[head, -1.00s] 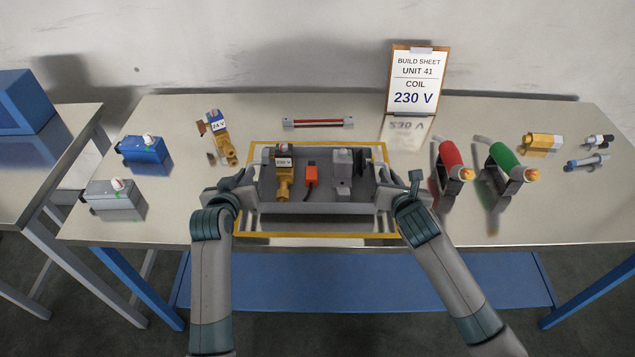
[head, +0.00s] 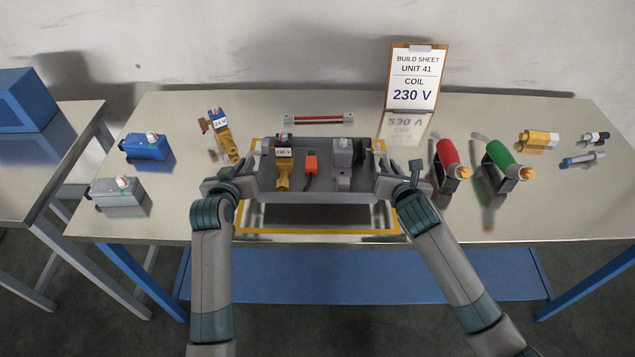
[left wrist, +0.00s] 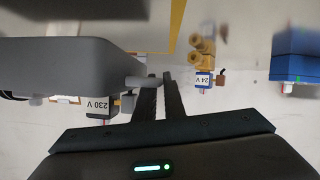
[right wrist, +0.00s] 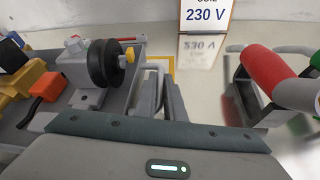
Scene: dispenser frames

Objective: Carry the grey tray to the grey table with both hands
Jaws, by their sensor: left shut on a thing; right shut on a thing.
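The grey tray (head: 318,198) is held level above the yellow outline (head: 318,232) on the long table, with a dark shadow beneath. It carries a brass valve with a 230 V label (head: 284,172), an orange plug (head: 311,165) and a grey part with a black disc (head: 343,165). My left gripper (head: 246,174) is shut on the tray's left handle, which shows in the left wrist view (left wrist: 140,82). My right gripper (head: 385,174) is shut on the right handle, seen in the right wrist view (right wrist: 158,72).
A second table (head: 55,165) stands at the left across a gap, with a blue box (head: 25,100) on it. A blue unit (head: 146,146), grey unit (head: 118,192) and 24 V valve (head: 221,135) lie left of the tray. Red (head: 447,153) and green (head: 500,153) tools stand right.

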